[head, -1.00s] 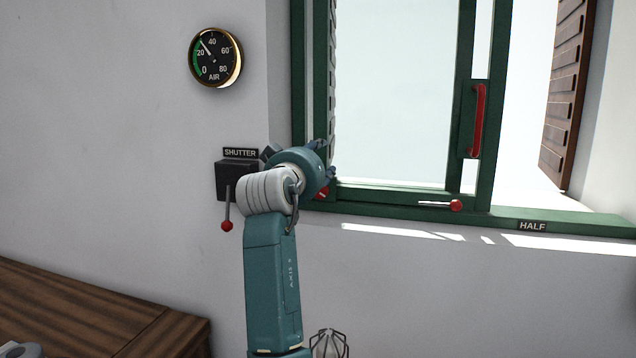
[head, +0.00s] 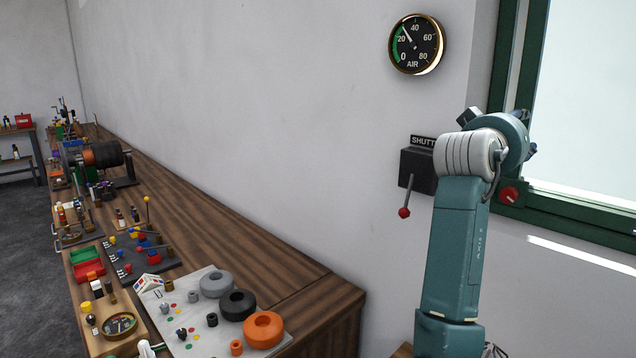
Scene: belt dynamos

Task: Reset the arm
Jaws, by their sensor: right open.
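My right arm rises from the bottom right in front of the wall. Its gripper (head: 527,134) is at the top by the window frame's lower left corner, turned away from me and mostly hidden behind the teal wrist. Only bits of dark fingers show past it; it is open, and I see nothing held. The black shutter box (head: 416,170) is left of the wrist, with its red-knobbed lever (head: 405,196) hanging down. The arm covers part of its label.
A long wooden bench (head: 225,235) runs along the wall at left. It carries a grey board (head: 208,345) with rings, a lever panel (head: 135,258), red and green trays (head: 88,262) and a dynamo (head: 103,156). An air gauge (head: 416,44) hangs above the shutter box. The green window frame (head: 518,55) is at right.

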